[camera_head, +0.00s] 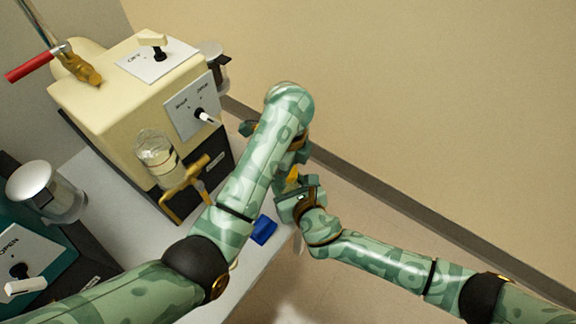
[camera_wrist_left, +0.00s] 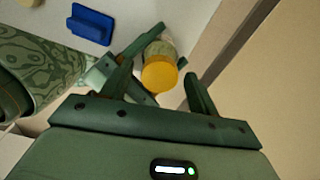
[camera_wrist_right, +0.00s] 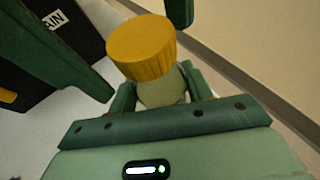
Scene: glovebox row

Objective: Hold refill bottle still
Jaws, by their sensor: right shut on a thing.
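The refill bottle has a yellow cap and a clear, pale body. In the right wrist view its cap (camera_wrist_right: 141,48) faces the camera and its body (camera_wrist_right: 160,88) sits between the fingers of my right gripper (camera_wrist_right: 160,92), which is shut on it. In the left wrist view the cap (camera_wrist_left: 159,75) lies between the spread fingers of my left gripper (camera_wrist_left: 158,85), which is open around it; I see no clear contact. In the head view only a bit of yellow cap (camera_head: 293,175) shows; my left arm hides most of the bottle.
A blue block (camera_head: 264,230) lies near the bench edge (camera_head: 250,276). A cream machine (camera_head: 112,112) with switches, a glass jar (camera_head: 157,152) and a brass tap (camera_head: 183,180) stands left of the grippers. A beige wall (camera_head: 400,80) is to the right.

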